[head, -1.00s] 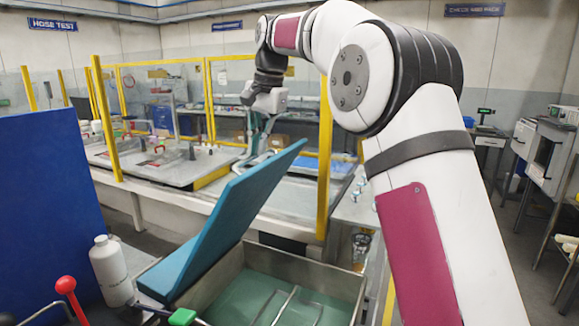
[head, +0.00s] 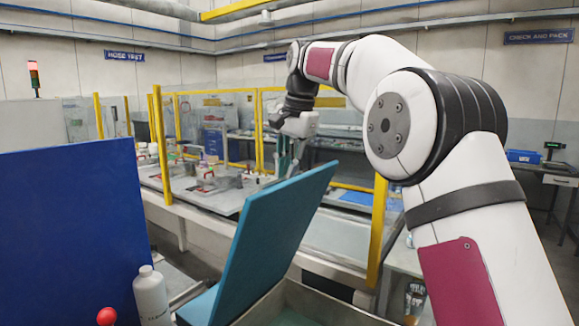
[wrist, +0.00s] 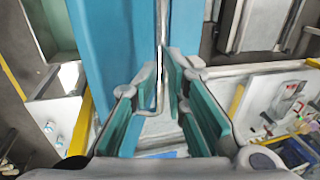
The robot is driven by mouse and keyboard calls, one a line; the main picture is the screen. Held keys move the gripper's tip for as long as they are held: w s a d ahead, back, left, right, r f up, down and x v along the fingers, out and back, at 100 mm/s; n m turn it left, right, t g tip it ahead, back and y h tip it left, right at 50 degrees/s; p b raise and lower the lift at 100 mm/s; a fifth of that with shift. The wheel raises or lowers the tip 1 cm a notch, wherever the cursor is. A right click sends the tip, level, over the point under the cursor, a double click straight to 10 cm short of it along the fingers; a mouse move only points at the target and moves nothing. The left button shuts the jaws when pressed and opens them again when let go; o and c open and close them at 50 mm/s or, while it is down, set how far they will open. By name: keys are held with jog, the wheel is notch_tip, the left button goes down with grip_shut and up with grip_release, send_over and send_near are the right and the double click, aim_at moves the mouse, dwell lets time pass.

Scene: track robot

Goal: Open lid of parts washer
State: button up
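The parts washer lid (head: 275,235) is a flat blue-teal panel. In the head view it stands raised at a steep tilt over the washer's open basin (head: 310,305), whose lower part is cut off. My gripper (head: 286,152) is just beyond the lid's upper edge, fingers pointing down and partly hidden by the lid. In the wrist view my gripper (wrist: 160,100) has its teal-padded fingers apart, and the lid (wrist: 112,40) shows as a blue panel behind them. A thin metal bar (wrist: 162,45), apparently the lid's handle, runs between the fingers; I see no clear grip on it.
A blue panel (head: 70,240) stands at the left, with a white bottle (head: 151,297) and a red knob (head: 107,316) near it. A yellow post (head: 377,235) and fenced workbenches stand behind the lid. Floor shows at the far right.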

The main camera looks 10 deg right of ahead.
jog(key=f, duration=0.1)
jog(key=a+f, duration=0.1)
jog(key=shift+w+f+g, duration=0.25)
jog(key=shift+f+g, duration=0.05)
jog(key=shift+f, duration=0.05)
jog(key=shift+d+r, duration=0.1)
notch_tip(320, 180, up, 8)
jog(key=s+d, duration=0.1)
jog(key=shift+d, duration=0.2)
jog(key=shift+s, duration=0.15)
